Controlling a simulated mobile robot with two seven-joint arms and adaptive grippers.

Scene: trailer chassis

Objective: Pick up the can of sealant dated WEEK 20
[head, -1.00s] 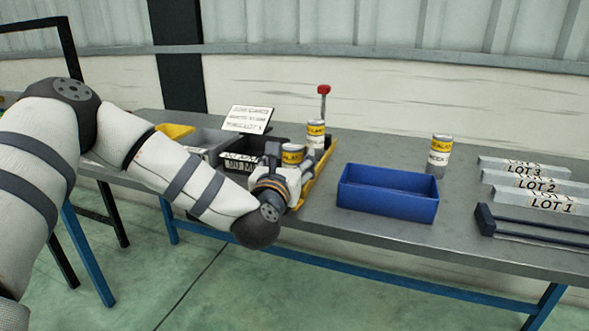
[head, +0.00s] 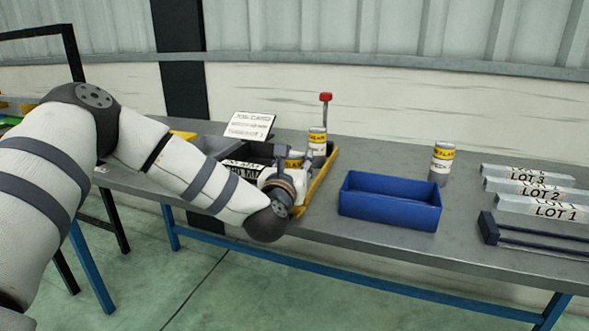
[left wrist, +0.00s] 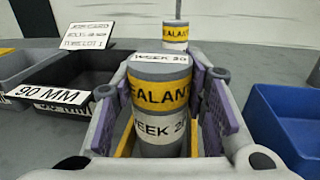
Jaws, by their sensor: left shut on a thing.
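My left gripper (left wrist: 165,105) is shut around a sealant can (left wrist: 158,140) with a grey body, a yellow SEALANT band and a white WEEK 20 label. WEEK 20 also shows on its top. In the head view the can (head: 294,160) is partly hidden behind my left gripper (head: 283,177), near the yellow-edged stand. I cannot tell whether its base touches anything. A second sealant can (head: 317,143) stands just behind it and shows in the left wrist view (left wrist: 174,36), date unreadable. A third can (head: 441,162) stands further right, its date too small to read. My right gripper is out of view.
A blue bin (head: 389,205) stands right of the gripper, with a lever with a red knob (head: 325,97) behind. A black bin marked 90 MM (left wrist: 92,72) and a sign (head: 249,125) are left. LOT blocks (head: 540,207) lie far right on the grey bench (head: 400,250).

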